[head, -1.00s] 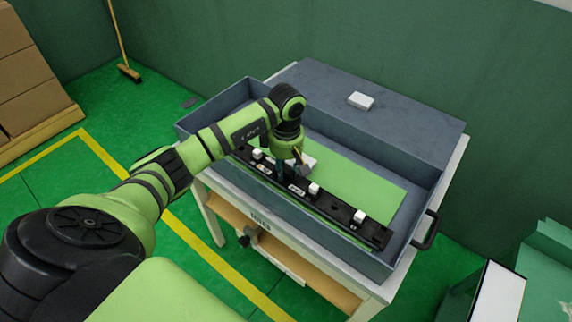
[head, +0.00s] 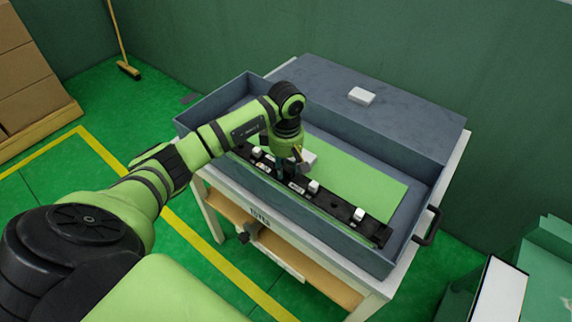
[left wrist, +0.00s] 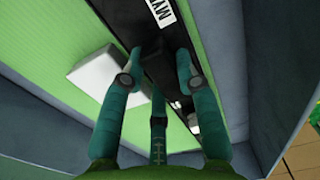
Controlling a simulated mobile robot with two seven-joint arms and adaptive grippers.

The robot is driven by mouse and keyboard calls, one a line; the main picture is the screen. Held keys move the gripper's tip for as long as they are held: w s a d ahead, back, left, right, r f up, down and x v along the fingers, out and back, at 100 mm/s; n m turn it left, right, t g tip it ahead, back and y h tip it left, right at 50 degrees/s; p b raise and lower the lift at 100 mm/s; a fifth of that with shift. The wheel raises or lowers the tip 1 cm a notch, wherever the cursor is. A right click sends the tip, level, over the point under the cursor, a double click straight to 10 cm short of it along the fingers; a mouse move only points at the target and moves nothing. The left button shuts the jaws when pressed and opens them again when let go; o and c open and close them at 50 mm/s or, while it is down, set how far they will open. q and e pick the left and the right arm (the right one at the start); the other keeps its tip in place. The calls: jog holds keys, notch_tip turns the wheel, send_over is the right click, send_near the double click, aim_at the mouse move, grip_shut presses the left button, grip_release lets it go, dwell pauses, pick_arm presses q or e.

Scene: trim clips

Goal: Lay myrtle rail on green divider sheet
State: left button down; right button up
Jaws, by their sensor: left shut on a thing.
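The myrtle rail (head: 328,202) is a long black bar with several white blocks and small labels on it. It lies lengthwise along the near side of the open grey drawer, over the green divider sheet (head: 358,180). My left gripper (head: 287,170) points down and is shut on the rail left of its middle. In the left wrist view the fingers (left wrist: 158,72) straddle the rail (left wrist: 128,22), whose label begins "MY". The green sheet (left wrist: 45,60) shows beside it. I cannot tell whether the rail touches the sheet. My right gripper is not in view.
The drawer's walls (head: 420,205) surround the sheet. A white block (head: 308,160) sits beside my gripper; another (head: 361,96) lies on the grey top behind. A drawer handle (head: 428,226) sticks out at right. Green bins (head: 540,260) stand at the lower right.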

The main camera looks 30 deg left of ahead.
aim_at(286, 165)
pick_arm(q)
jog(key=c, duration=0.8)
grip_release()
jog(key=shift+c, duration=0.2)
notch_tip(286, 165, up, 12)
